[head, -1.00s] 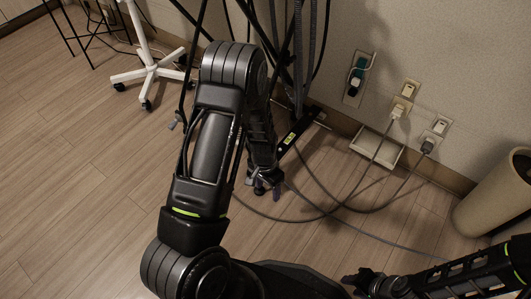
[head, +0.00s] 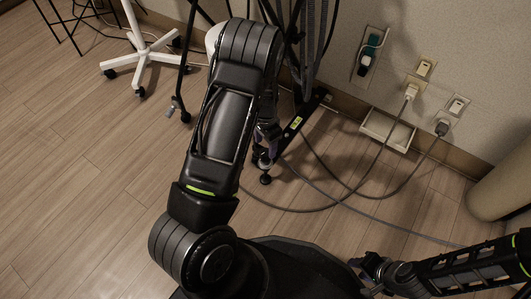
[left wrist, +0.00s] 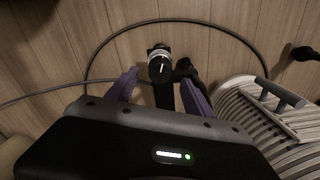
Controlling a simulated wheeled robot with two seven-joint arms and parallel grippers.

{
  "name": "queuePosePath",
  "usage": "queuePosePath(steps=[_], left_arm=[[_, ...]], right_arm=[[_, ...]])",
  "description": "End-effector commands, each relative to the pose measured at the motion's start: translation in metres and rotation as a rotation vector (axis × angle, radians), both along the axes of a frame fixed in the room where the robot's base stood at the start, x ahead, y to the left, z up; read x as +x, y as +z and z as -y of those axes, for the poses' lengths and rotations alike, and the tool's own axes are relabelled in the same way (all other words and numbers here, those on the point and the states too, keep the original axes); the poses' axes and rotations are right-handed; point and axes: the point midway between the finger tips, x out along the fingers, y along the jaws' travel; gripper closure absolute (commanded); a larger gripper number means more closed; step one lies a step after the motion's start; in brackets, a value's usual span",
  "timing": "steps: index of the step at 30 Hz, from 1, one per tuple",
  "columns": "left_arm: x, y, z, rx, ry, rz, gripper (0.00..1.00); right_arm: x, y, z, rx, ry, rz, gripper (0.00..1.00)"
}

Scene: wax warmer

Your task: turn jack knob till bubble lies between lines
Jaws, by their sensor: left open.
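The jack knob (left wrist: 161,67), black with a white mark on its top, stands in the left wrist view between the two purple fingers of my left gripper (left wrist: 158,80). The fingers are spread on either side of it, and I see no clear contact. In the head view, my left arm hides most of this gripper, and a small dark foot or knob (head: 265,179) shows below it. A yellow-green level vial (head: 296,122) sits on a black bar (head: 309,109). The bubble and lines are too small to read. My right gripper (head: 369,273) is low at the right, apart from the jack.
Dark cables (head: 380,190) loop over the wooden floor to wall outlets (head: 411,90). A beige bin (head: 500,190) stands at the right. A white wheeled stand (head: 140,63) is at the upper left. A pale ribbed object (left wrist: 265,120) lies close on the right in the left wrist view.

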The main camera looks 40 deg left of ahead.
Motion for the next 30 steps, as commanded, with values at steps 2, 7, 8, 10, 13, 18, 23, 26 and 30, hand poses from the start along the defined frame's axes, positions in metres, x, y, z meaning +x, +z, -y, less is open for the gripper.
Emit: queuePosePath(steps=[2,7,8,10,13,18,23,26,30], left_arm=[[0.0,-0.019,0.0,0.001,0.0,-0.001,0.39],[0.0,-0.041,0.0,0.0,0.0,-0.001,0.39],[0.0,-0.043,0.0,0.0,0.0,-0.001,0.39],[0.0,-0.047,0.0,0.0,0.0,-0.001,0.39],[0.0,-0.048,0.0,0.001,0.001,0.001,0.39],[0.0,-0.047,0.0,0.001,0.001,0.001,0.39],[0.0,-0.047,0.0,0.001,0.0,0.001,0.5],[0.0,-0.047,0.0,0.001,0.0,0.001,0.58],[0.0,-0.047,0.0,0.001,0.0,0.001,0.7]], right_arm=[[0.001,-0.011,0.0,-0.001,-0.001,0.003,0.64],[0.003,-0.019,0.0,0.001,-0.004,0.005,0.64],[0.004,-0.02,0.0,0.001,-0.004,0.005,0.64],[0.004,-0.021,0.0,0.002,-0.004,0.006,0.64],[0.004,-0.02,0.0,0.002,-0.004,0.006,0.64],[0.004,-0.02,0.0,0.002,-0.004,0.006,0.64],[0.004,-0.02,0.0,0.002,-0.004,0.006,0.64],[0.004,-0.02,0.0,0.002,-0.003,0.005,0.64],[0.004,-0.02,0.0,0.002,-0.003,0.005,0.64]])
